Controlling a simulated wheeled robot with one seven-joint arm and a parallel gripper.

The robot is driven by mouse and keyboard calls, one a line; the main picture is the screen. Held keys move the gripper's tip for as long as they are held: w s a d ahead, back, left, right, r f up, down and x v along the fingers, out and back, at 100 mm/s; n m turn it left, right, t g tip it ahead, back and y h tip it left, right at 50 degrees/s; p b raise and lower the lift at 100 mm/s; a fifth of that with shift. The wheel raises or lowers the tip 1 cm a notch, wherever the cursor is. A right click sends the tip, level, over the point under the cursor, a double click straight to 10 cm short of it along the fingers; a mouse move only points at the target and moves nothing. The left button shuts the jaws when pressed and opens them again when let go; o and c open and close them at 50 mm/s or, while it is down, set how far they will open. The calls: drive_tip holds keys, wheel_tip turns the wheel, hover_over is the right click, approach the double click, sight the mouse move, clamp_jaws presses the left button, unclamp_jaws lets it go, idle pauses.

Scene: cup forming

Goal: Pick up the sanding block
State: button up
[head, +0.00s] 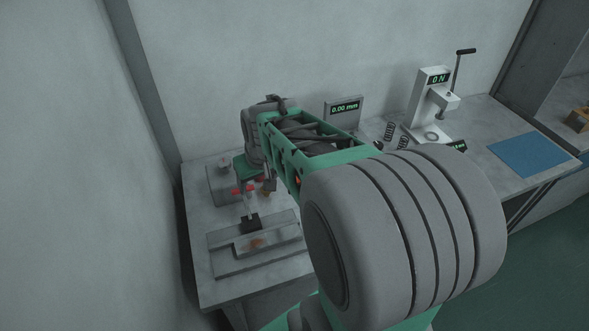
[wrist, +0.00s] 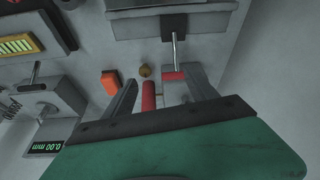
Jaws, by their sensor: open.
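A small orange block (wrist: 109,82) lies on the bench in the wrist view, just left of my left finger; it looks like the sanding block, though its label cannot be read. A small orange patch (head: 297,180) shows through my arm in the head view and may be the same block. My gripper (wrist: 162,75) is open, its two dark fingers apart. The block is outside the gap between them. A red cylinder (wrist: 148,97) and a red-tipped clamp rod (wrist: 174,75) appear between the fingers. In the head view my gripper (head: 258,186) is over the left bench, partly hidden.
A brass-coloured knob (wrist: 144,71) appears near the fingertips. A grey clamp fixture with a plate (head: 225,262) stands at the bench front. A 0.00 mm display (head: 345,108), a lever press (head: 432,95) and a blue mat (head: 530,155) are to the right. A wall closes the left side.

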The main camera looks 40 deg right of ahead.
drive_tip(key=shift+m+h, duration=0.4)
drive_tip(key=shift+m, duration=0.5)
drive_tip(key=w+d+f, duration=0.2)
drive_tip(key=d, duration=0.3)
drive_tip(key=w+d+f+p, duration=0.1)
drive_tip(key=w+d+f, duration=0.1)
drive_tip(key=d, duration=0.4)
drive_tip(key=w+d+f, duration=0.2)
drive_tip(key=d+f, duration=0.1)
drive_tip(key=d, duration=0.2)
drive_tip(key=shift+d, duration=0.3)
drive_tip(key=shift+t, duration=0.3)
drive_tip(key=p+x, duration=0.2)
drive_tip(key=x, duration=0.6)
drive_tip(key=shift+w+d, duration=0.1)
drive_tip(key=shift+d, duration=0.05)
drive_tip(key=shift+c, duration=0.4)
clamp_jaws()
